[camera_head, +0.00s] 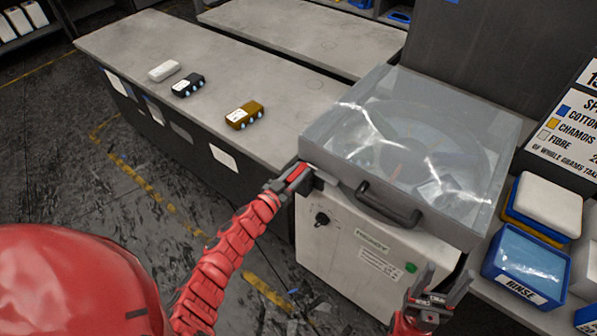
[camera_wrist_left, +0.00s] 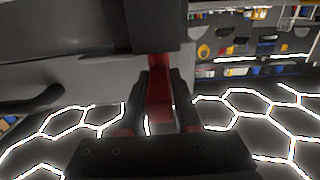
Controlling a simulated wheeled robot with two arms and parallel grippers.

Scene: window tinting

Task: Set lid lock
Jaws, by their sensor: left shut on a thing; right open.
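A white and grey machine has a clear lid (camera_head: 415,140), which is down over a round drum. A dark handle (camera_head: 388,205) is on the lid's front edge. My left gripper (camera_head: 294,180) is at the machine's front left corner, just below the lid edge. It is shut on a red lever (camera_wrist_left: 159,88), seen between the fingers in the left wrist view; I take it for the lid lock. The lever's far end is hidden behind a dark block. My right gripper (camera_head: 438,290) is open and empty, in front of the machine's lower right side.
The machine's front has a black knob (camera_head: 321,218) and a green button (camera_head: 411,267). A blue rinse tub (camera_head: 527,262) and stacked pads (camera_head: 546,203) stand at right. A grey counter (camera_head: 205,70) with three small blocks runs left.

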